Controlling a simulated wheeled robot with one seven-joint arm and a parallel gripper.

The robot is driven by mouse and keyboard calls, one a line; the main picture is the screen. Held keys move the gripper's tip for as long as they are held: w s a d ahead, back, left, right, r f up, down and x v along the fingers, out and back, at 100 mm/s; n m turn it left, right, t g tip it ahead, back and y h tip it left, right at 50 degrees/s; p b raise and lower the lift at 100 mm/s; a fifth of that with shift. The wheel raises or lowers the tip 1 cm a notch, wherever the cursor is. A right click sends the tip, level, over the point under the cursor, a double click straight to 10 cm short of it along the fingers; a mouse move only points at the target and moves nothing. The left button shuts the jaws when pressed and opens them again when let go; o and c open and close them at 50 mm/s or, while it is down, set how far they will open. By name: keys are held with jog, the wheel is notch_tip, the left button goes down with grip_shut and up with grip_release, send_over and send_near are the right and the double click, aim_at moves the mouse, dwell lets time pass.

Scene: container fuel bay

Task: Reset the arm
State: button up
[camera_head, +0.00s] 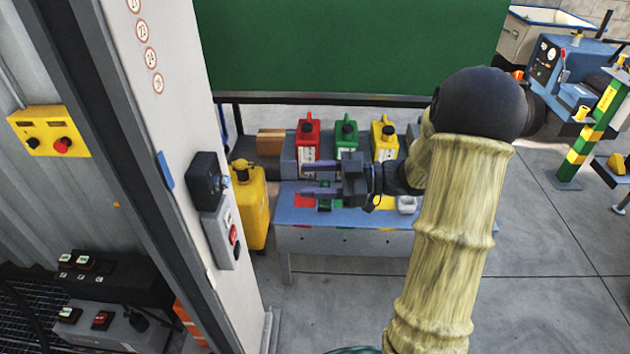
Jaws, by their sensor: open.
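My arm (437,240) rises from the bottom of the head view in a yellowish ribbed sleeve. It bends at a dark rounded joint and reaches left. My gripper (304,181) points left with its two dark fingers apart and nothing between them. In the picture it lies in front of the blue bench (340,240), covering part of the green and red items there. I cannot tell its exact height above the bench top.
Red (308,135), green (345,131) and yellow (384,135) canisters stand at the bench's back. A larger yellow canister (250,205) stands at its left. A pale post (185,150) with switch boxes is close on the left. Open floor (550,270) lies right.

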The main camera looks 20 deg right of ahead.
dwell(0.4)
jog(key=w+d+f+m+t+h, duration=0.1)
jog(key=w+f+m+t+h, duration=0.3)
jog(key=w+m+t+h, duration=0.65)
jog(key=s+a+f+m+g+h, duration=0.1)
jog(key=s+f+m+g+h, duration=0.2)
jog(key=s, duration=0.9)
jog(key=s+a+f+m+g+h, duration=0.1)
jog(key=s+f+m+g+h, duration=0.2)
jog(key=s+g, duration=0.7)
jog(key=shift+s+m, duration=0.35)
jog(key=shift+s, duration=0.6)
jog(key=shift+a, duration=0.1)
jog(key=shift+c, duration=0.2)
jog(key=shift+c, duration=1.1)
jog(key=shift+w, duration=0.15)
